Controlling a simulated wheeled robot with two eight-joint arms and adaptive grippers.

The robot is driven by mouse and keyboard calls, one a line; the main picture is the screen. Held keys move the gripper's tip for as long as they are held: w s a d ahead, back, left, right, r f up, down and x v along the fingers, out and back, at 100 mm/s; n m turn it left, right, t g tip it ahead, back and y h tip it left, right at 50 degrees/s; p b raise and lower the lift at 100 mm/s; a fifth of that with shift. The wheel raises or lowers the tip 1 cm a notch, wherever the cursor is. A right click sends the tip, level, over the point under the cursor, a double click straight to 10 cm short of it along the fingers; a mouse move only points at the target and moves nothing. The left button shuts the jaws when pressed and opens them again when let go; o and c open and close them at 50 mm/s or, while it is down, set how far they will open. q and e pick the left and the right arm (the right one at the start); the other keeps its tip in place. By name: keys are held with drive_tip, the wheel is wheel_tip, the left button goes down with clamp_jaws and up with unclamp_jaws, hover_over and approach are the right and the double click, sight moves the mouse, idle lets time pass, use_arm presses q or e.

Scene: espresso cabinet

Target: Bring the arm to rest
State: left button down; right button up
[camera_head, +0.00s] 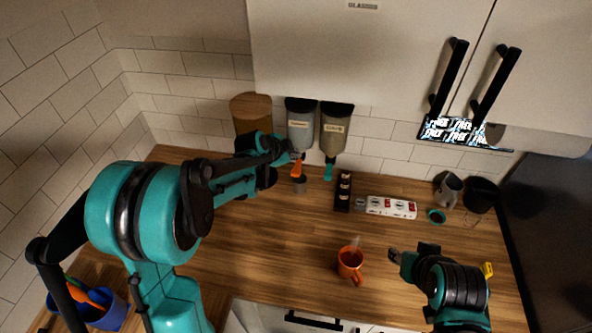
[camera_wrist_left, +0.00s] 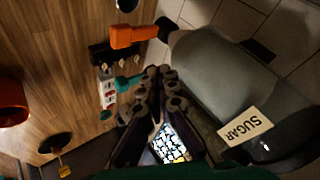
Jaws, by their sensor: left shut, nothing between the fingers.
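My left arm reaches in from the left in the head view, toward the wall dispensers. My left gripper (camera_head: 292,157) is shut and empty, close to the orange spout (camera_head: 297,169) of a dispenser (camera_head: 300,128). In the left wrist view its dark fingers (camera_wrist_left: 160,72) meet at the tips. The dispenser labelled SUGAR (camera_wrist_left: 225,75) is just right of them, and its orange spout (camera_wrist_left: 134,36) is above. I cannot tell whether the fingers touch the dispenser. My right gripper (camera_head: 395,256) is low over the counter at the right; its finger opening is unclear.
An orange cup (camera_head: 350,262) stands on the wooden counter (camera_head: 270,250), left of my right gripper. A second dispenser (camera_head: 335,125) has a teal spout. A dark rack (camera_head: 343,191), a power strip (camera_head: 390,207) and a metal pitcher (camera_head: 447,188) stand farther back. A blue container (camera_head: 112,316) is at lower left.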

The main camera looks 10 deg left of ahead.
idle(0.6)
use_arm(q)
drive_tip(key=s+a+f+n+y+b, duration=0.1)
drive_tip(key=s+f+n+b, duration=0.3)
drive_tip(key=s+b, duration=0.3)
drive_tip(key=s+a+f+n+y+b, duration=0.1)
drive_tip(key=s+f+n+b, duration=0.4)
drive_tip(key=s, duration=0.9)
drive_tip(key=s+a+f+n+g+y+b, duration=0.1)
drive_tip(key=s+f+n+b, duration=0.3)
drive_tip(key=s+f+b, duration=0.4)
drive_tip(key=shift+s+a+n+y+b, duration=0.4)
drive_tip(key=shift+s+b, duration=0.5)
drive_tip(key=shift+s, duration=0.35)
